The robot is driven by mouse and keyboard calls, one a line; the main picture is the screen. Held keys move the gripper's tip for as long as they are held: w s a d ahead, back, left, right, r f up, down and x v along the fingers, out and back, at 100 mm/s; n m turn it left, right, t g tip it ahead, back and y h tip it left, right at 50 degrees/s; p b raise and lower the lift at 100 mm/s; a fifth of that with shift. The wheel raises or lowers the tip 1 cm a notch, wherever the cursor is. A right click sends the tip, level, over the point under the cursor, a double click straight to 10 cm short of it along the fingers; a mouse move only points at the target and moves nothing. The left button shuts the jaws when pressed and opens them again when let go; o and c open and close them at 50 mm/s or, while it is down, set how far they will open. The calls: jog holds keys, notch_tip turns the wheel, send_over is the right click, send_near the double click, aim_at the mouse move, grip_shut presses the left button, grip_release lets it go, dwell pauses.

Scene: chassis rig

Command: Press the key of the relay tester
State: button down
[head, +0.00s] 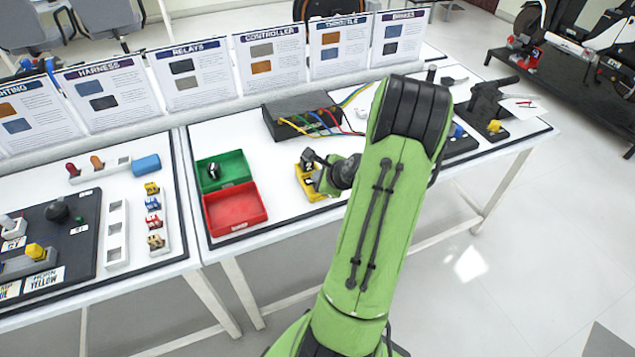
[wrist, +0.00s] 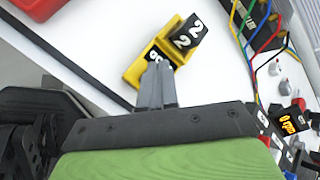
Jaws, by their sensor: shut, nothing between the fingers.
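A small yellow unit (head: 315,192), which looks like the relay tester, stands on the white table, right of the trays. In the wrist view the yellow unit (wrist: 133,74) carries a black block marked 2 (wrist: 187,38) at one end and a black face with white lettering at the other. My gripper (wrist: 157,66) is shut and empty. Its fingertips overlap the lettered end and partly cover the lettering. I cannot tell whether they touch it. In the head view my arm hides most of the gripper.
A green tray (head: 237,172) with a small dark part in it and an empty red tray (head: 235,208) lie left of the unit. A black box (head: 290,108) with coloured wires stands behind. Sign panels line the back. White table shows around the unit.

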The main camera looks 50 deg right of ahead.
jog(key=shift+r, duration=0.25)
notch_tip(320, 180, up, 5)
jog(key=p, duration=0.4)
jog(key=shift+r+p, duration=0.1)
jog(key=shift+p, duration=0.25)
dwell(0.5)
